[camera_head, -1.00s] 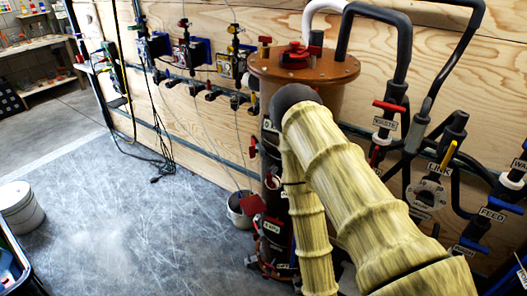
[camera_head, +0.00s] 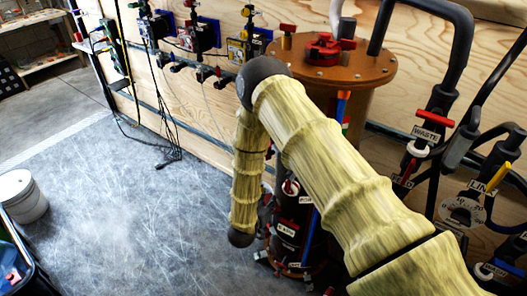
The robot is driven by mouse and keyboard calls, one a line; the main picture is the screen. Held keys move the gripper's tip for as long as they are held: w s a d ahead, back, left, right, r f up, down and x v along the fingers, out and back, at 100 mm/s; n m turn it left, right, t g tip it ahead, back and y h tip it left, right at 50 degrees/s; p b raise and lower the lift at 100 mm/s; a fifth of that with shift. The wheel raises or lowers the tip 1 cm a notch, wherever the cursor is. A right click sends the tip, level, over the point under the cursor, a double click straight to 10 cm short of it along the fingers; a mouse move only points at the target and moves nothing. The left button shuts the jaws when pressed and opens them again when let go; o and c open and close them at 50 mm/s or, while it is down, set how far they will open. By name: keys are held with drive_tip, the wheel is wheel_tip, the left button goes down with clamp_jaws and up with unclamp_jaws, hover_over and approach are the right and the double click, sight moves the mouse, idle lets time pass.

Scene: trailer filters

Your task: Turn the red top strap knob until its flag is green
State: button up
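A brown cylindrical tank with a bolted orange-brown lid (camera_head: 376,72) stands at centre right. My tan-sleeved arm crosses in front and hides much of its side. A small red knob with a white ring (camera_head: 291,187) shows low on the tank's front, beside white labels. I cannot tell whether it is the top strap knob. A small red and green piece (camera_head: 346,124) shows beside a blue bar with an orange tip (camera_head: 341,96), just above my arm. I cannot tell whether it is the flag. My gripper is not visible; my forearm hangs left of the tank.
A red fitting (camera_head: 325,47) sits on the lid. Hoses and valves, including a red WASTE handle (camera_head: 434,118), crowd the right. Small valves (camera_head: 200,38) line the plywood wall. A white bucket (camera_head: 20,195) stands far left; the floor (camera_head: 120,215) between is mostly clear.

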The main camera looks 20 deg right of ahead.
drive_tip(key=w+a+r+m+g+h+p, duration=0.1)
drive_tip(key=w+a+r+m+g+h, duration=0.3)
drive_tip(key=r, duration=0.5)
drive_tip(key=w+a+r+m+g+h+p, duration=0.15)
drive_tip(key=a+r+m+g+h, duration=0.35)
drive_tip(key=r, duration=0.5)
drive_tip(key=w+d+t+p, duration=0.1)
drive_tip(key=d+p, duration=0.1)
drive_tip(key=d, duration=0.8)
drive_tip(key=shift+w+d+m+p, duration=0.15)
drive_tip(key=shift+w+m+p, duration=0.2)
drive_tip(key=shift+w+m, duration=0.05)
drive_tip(key=shift+c, duration=0.2)
clamp_jaws()
